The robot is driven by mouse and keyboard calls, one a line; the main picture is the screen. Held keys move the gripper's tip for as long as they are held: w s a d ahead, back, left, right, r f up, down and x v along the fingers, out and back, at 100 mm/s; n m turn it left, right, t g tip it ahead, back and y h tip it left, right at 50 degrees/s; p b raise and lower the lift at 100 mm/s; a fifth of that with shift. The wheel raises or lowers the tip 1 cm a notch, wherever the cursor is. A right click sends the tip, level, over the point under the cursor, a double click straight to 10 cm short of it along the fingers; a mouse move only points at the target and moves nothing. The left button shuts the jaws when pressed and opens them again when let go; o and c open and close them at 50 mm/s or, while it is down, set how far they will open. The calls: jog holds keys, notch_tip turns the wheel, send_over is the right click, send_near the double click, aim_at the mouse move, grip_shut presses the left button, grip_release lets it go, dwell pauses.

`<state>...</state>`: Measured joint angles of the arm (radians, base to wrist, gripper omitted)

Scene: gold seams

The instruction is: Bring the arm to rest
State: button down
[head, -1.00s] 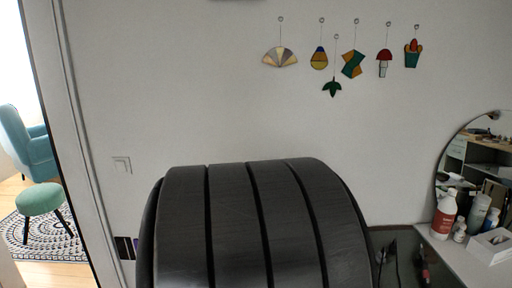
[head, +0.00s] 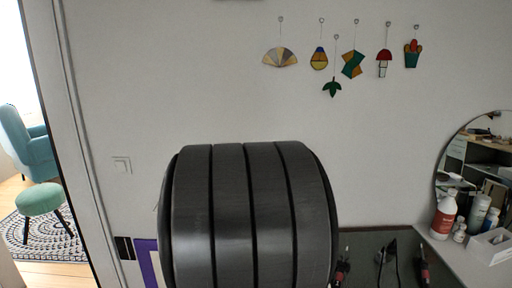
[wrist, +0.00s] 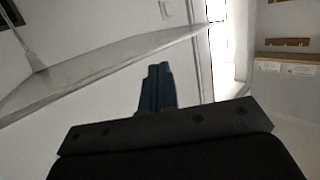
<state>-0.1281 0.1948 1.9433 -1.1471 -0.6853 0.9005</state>
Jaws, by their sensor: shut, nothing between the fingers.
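My gripper (wrist: 157,82) shows in the wrist view with its two dark fingers together and nothing between them. It is in the air, pointing towards a pale wall and a doorway. In the head view a large black ribbed part of my own arm (head: 250,215) fills the lower middle. It hides my gripper and much of the work surface there.
A grey surface (head: 405,262) at lower right holds tools with cords (head: 422,265). Beside it are bottles (head: 444,212), a white box (head: 488,247) and a round mirror (head: 478,160). Glass ornaments (head: 352,64) hang on the wall. A pale slanted edge (wrist: 100,68) crosses the wrist view.

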jog(key=s+d+r+h, duration=0.1)
jog(key=s+d+r, duration=0.1)
jog(key=d, duration=0.3)
jog(key=s+d+r+m+t, duration=0.1)
jog(key=s+d+r, duration=0.1)
jog(key=d, duration=0.3)
jog(key=shift+s+d+h, duration=0.2)
jog(key=shift+s+h, duration=0.2)
jog(key=shift+s, duration=0.4)
jog(key=s+a+f+n+g+y, duration=0.1)
jog(key=s+a+f+y, duration=0.1)
jog(key=s+a, duration=0.1)
jog(key=x, duration=1.2)
jog(key=shift+w+d, duration=0.15)
jog(key=shift+w+a+f, duration=0.1)
jog(key=shift+w+a, duration=0.35)
jog(key=shift+w, duration=0.1)
jog(key=shift+s, duration=0.1)
